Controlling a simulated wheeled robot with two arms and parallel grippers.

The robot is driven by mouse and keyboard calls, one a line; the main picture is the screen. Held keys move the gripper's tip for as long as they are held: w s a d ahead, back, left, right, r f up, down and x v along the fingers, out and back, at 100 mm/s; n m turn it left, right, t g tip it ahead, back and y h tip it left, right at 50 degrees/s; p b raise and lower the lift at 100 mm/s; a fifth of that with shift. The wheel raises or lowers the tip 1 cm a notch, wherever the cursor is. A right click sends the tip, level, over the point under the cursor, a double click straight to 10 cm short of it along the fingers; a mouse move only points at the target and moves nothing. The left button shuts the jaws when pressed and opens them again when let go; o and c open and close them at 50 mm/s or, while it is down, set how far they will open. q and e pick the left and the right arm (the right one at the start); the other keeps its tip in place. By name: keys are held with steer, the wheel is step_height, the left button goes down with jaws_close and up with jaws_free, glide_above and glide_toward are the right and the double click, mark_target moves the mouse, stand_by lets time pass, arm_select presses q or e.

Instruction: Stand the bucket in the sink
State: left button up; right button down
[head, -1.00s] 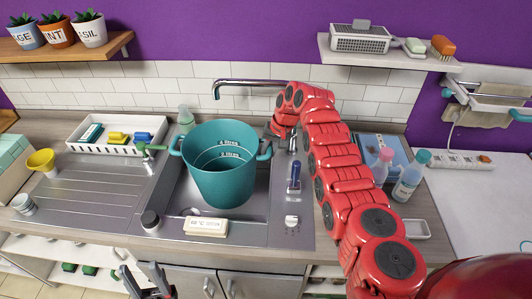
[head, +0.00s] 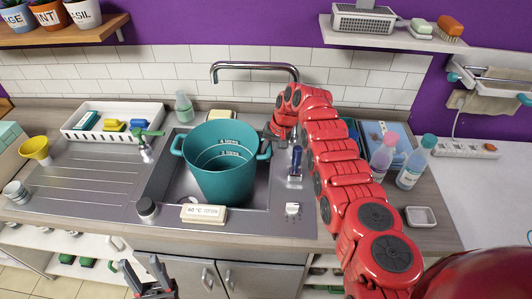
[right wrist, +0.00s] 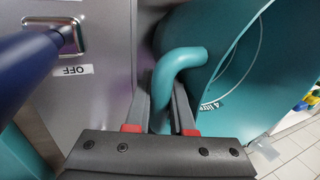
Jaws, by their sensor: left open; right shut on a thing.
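The teal bucket (head: 222,178) is upright, with its open top and litre marks showing in the head view. It is over or within the steel sink (head: 164,192) basin. I cannot tell whether its base touches the basin floor. My right gripper (head: 274,136) is at the bucket's right side in the head view. In the right wrist view its fingers (right wrist: 160,118) are shut on the bucket's curved handle (right wrist: 180,60), and the bucket wall stands to the right. My left gripper (head: 148,272) is open and empty in front of the counter, low in the head view.
The faucet (head: 255,68) arches behind the bucket. A dark blue lever (head: 296,162) stands right of the basin, close to my right arm. A white tray (head: 108,133) lies back left; bottles (head: 415,162) stand right.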

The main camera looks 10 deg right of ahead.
steer(key=shift+f+b, duration=1.3)
steer(key=shift+f, duration=0.75)
steer(key=c, duration=0.7)
jaws_free()
steer(key=shift+d+f, duration=0.1)
steer(key=b+v, duration=0.4)
steer(key=v, duration=1.3)
steer(key=shift+r, duration=0.25)
